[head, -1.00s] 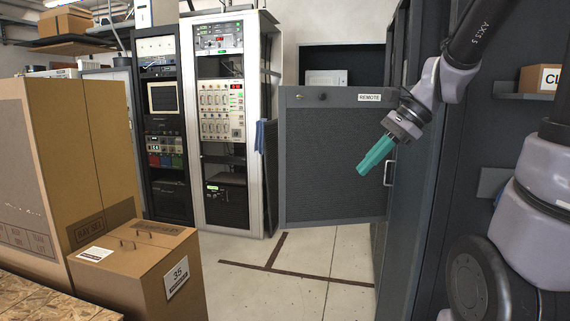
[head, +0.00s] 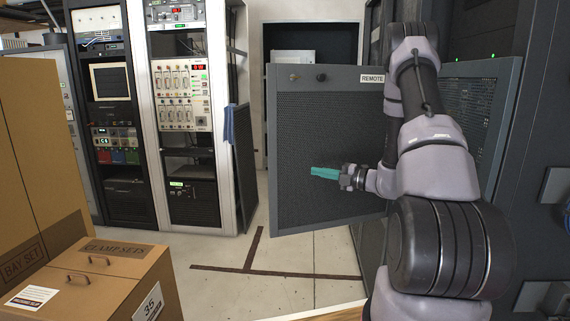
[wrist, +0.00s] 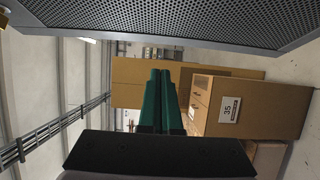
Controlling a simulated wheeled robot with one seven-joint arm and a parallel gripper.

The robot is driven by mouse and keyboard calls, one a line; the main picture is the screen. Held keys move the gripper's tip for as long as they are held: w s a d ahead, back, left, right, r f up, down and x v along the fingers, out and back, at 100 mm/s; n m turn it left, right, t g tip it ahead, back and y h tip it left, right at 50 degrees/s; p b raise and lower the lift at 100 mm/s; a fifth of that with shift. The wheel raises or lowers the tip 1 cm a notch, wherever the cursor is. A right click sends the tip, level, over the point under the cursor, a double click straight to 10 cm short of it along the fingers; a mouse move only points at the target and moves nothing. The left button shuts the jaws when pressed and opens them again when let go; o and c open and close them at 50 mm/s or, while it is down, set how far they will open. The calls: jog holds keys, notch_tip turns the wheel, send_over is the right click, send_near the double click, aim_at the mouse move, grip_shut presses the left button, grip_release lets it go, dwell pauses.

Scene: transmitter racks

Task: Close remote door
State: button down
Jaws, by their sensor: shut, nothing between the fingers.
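The remote door (head: 300,150) is a grey perforated panel with a white REMOTE label at its top right. It stands open, swung out from the dark cabinet row on the right. My gripper (head: 314,172), with teal fingers, is shut and empty. In the head view it appears in front of the door's mesh, pointing left; I cannot tell whether it touches. In the wrist view the fingers (wrist: 160,100) are together and the door's mesh (wrist: 200,20) lies along the top, apart from the fingertips. My arm hides the door's right part.
Cardboard boxes stand at left, a tall one (head: 35,160) and a low one marked 35 (head: 110,285). Equipment racks (head: 185,120) stand behind, with an open dark side panel (head: 243,155). Another mesh panel (head: 485,110) shows behind my arm. Floor (head: 290,270) below the door is clear.

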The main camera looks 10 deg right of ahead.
send_near(280, 162)
jog(key=a, duration=0.5)
jog(key=w, duration=0.2)
jog(key=shift+w+d, duration=0.25)
jog(key=shift+w, duration=0.65)
